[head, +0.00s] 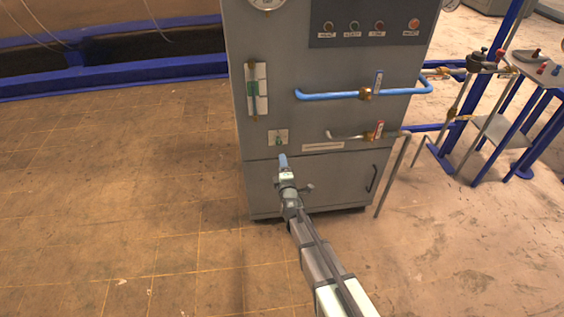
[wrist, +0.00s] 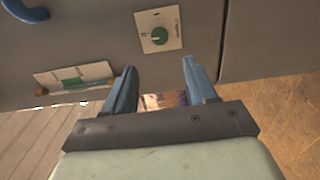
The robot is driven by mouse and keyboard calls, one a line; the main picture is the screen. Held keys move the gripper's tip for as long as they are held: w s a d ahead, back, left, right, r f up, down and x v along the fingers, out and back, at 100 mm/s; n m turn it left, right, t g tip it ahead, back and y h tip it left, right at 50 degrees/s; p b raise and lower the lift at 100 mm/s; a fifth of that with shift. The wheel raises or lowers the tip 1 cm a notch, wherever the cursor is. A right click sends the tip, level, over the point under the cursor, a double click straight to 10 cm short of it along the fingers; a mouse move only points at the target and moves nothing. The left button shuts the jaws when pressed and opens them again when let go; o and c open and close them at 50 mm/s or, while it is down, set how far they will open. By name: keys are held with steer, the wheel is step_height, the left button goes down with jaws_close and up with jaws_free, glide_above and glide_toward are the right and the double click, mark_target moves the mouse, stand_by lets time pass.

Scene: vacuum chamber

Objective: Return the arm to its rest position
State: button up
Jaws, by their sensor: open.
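My gripper (head: 283,161) is in front of the grey cabinet (head: 225,40), just below a small plate with a green knob (head: 278,138). My arm reaches up to it from the bottom of the head view. In the wrist view, the two blue fingers of my gripper (wrist: 159,68) are spread apart with nothing held between them. The green knob (wrist: 157,36) is beyond the fingertips, apart from them in the picture. The exact gap to the cabinet front is hard to tell.
The cabinet carries a blue pipe (head: 330,96), a lower pipe with a red-tagged valve (head: 376,131), a green-marked gauge (head: 257,90) and a button panel (head: 367,27). A blue-framed table (head: 500,130) stands right. The tiled floor (head: 110,190) at left is clear.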

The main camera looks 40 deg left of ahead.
steer(key=shift+m, duration=0.3)
steer(key=s+d+f+m+g+h, duration=0.1)
steer(key=s+f+m+g+h, duration=0.4)
steer(key=f+m, duration=0.4)
steer(key=s+d+f+m+g+h, duration=0.3)
steer(key=s+d+f+m+g, duration=0.15)
steer(key=s+d+f, duration=0.55)
steer(key=s+d+f+m+g+h, duration=0.1)
steer(key=s+d, duration=0.6)
steer(key=d, duration=1.1)
steer(key=s+d+f+m+g+h, duration=0.2)
steer(key=s+d+f+m+g, duration=0.2)
steer(key=d, duration=1.5)
steer(key=s+d+f+m+g+h, duration=0.1)
steer(key=s+d+m+g, duration=0.4)
steer(key=d, duration=1.3)
steer(key=shift+s+d+f+m+h, duration=0.35)
steer(key=shift+s+f+m, duration=0.85)
steer(key=shift+s, duration=1.7)
